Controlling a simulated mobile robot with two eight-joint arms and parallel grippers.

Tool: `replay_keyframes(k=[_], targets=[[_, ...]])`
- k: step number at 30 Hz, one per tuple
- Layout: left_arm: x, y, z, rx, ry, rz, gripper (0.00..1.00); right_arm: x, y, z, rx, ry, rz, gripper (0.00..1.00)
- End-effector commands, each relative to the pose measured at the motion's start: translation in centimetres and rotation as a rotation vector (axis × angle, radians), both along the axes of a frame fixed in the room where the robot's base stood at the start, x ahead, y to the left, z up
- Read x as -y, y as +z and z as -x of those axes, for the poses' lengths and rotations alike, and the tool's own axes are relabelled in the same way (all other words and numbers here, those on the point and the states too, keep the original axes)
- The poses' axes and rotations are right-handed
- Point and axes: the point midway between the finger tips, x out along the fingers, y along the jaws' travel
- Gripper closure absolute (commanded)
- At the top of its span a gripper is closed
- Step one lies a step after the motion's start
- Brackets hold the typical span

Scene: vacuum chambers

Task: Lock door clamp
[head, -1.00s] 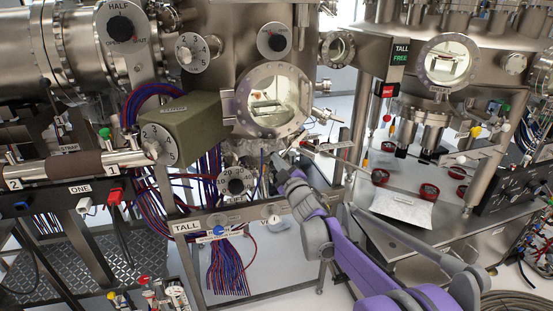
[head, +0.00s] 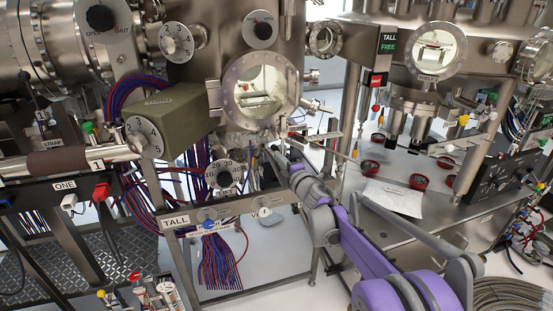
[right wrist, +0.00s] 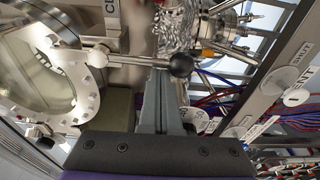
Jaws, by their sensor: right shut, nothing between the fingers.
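My right gripper (head: 284,152) is just below and right of the round chamber door with its glass window (head: 261,92). In the right wrist view the gripper's fingers (right wrist: 161,82) are shut together and empty. A metal rod with a black ball knob (right wrist: 181,65) crosses just beyond the fingertips, the knob slightly right of them. I cannot tell whether the fingers touch it. A label reading "CL" (right wrist: 111,12), partly cut off, is above the rod. The pale ring of the door flange (right wrist: 87,95) is at the left. My left gripper is not in view.
A green box with a dial (head: 150,118) stands left of the door. Wires hang below it. A frame bar labelled TALL (head: 177,222) runs beneath. At the right is a metal table with red-rimmed round parts (head: 371,167) and a white packet (head: 392,196).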

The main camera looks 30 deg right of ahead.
Motion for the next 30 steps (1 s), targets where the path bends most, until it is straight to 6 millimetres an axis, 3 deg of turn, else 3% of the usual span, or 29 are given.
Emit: replay_keyframes(k=[30], targets=[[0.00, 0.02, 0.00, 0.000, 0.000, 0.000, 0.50, -0.02, -0.07, 0.35, -0.011, -0.003, 0.045, 1.00]])
